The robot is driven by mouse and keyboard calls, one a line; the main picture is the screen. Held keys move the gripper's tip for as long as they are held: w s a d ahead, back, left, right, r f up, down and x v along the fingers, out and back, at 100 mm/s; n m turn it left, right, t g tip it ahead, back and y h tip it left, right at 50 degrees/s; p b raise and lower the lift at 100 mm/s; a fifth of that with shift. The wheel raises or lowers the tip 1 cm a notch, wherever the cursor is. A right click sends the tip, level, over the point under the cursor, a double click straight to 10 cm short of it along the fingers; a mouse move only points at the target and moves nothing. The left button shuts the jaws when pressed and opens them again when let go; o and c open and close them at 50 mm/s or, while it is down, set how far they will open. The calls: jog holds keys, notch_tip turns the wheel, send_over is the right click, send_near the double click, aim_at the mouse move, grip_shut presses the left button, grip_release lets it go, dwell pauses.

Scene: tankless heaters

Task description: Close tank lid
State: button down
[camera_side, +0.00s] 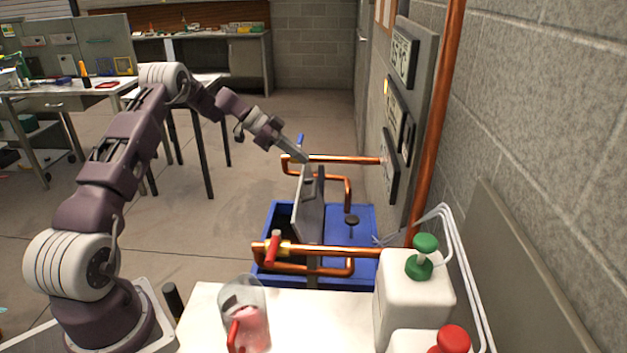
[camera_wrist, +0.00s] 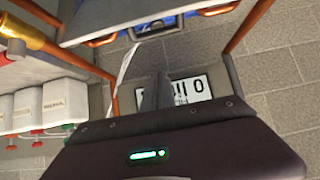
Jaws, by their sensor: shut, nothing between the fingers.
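The blue tank (camera_side: 268,222) stands on the floor below the copper pipes in the side view. Its grey lid (camera_side: 309,212) stands up nearly vertical, so the tank is open. My gripper (camera_side: 304,157) is shut and empty, pointing down and right at the top edge of the lid. Whether the fingertips touch the lid or are just apart from it, I cannot tell. In the wrist view the dark gripper body fills the bottom, and a light panel with blue parts (camera_wrist: 95,43) crosses the top.
Copper pipes (camera_side: 340,158) run just behind the lid, and more with a red valve handle (camera_side: 273,248) run in front. Wall gauges (camera_side: 391,162) are at the right. A white bottle with a green cap (camera_side: 412,290) and a clear jug (camera_side: 247,310) stand nearer the camera.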

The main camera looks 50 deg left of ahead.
aim_at(314, 187)
jog(key=w+d+f, duration=0.1)
jog(key=f, duration=0.1)
jog(key=w+d+f, duration=0.1)
jog(key=f, duration=0.2)
jog(key=w+d+f, duration=0.1)
jog(key=f, duration=0.2)
jog(key=shift+w+d+f, duration=0.1)
jog(key=shift+w+d, duration=0.1)
jog(key=shift+s+a+f, duration=0.15)
jog(key=shift+s+a, duration=0.05)
